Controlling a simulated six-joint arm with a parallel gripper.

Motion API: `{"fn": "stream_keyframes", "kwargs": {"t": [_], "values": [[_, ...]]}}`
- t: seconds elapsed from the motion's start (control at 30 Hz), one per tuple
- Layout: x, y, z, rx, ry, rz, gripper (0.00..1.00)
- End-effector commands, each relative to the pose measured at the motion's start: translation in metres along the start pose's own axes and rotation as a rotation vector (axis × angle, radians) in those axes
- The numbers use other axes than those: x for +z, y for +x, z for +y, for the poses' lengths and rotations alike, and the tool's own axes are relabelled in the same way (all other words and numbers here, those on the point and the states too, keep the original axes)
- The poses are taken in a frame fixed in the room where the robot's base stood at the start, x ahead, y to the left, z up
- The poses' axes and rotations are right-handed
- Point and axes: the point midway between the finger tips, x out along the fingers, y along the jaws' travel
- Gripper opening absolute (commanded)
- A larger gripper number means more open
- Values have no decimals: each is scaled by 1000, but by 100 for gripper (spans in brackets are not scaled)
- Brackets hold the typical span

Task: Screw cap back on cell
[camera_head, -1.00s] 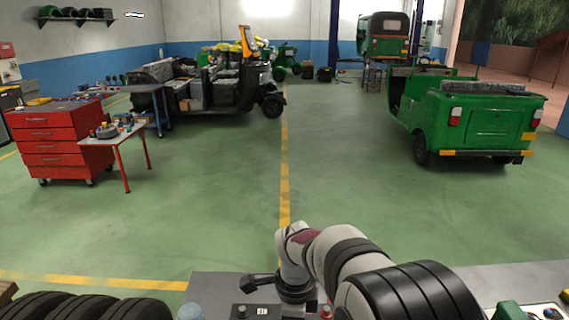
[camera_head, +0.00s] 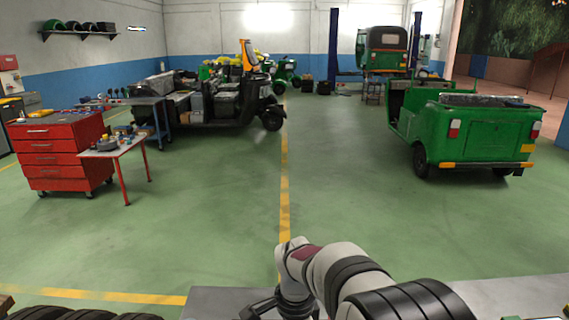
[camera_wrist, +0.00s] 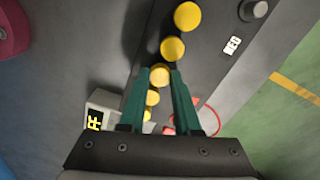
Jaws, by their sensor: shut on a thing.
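In the wrist view a dark grey battery case (camera_wrist: 209,35) carries a row of yellow caps, among them one at the top (camera_wrist: 187,15) and one just below it (camera_wrist: 173,48). My gripper (camera_wrist: 160,70) has two green fingers, shut on a yellow cap (camera_wrist: 160,77) in line with that row. I cannot tell whether this cap is seated in its cell or held above it. More yellow caps (camera_wrist: 152,98) show between the fingers, nearer the palm. In the head view my gripper's fingers and the battery are below the picture edge.
A grey terminal post (camera_wrist: 254,9) stands on the battery near a NEG label (camera_wrist: 232,45). A small device with a yellow-lettered display (camera_wrist: 97,122) is left of the fingers. A red ring (camera_wrist: 217,118) is at right.

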Motion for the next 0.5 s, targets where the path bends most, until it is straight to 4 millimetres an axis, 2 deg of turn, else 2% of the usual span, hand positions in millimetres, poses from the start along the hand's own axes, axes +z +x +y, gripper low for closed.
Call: {"fn": "stream_keyframes", "kwargs": {"t": [0.1,0.23,0.33,0.5], "values": [[0,0,0,0,344,0,0],[0,1,0,0,695,0,0],[0,1,0,0,833,0,0],[0,1,0,0,858,0,0]]}}
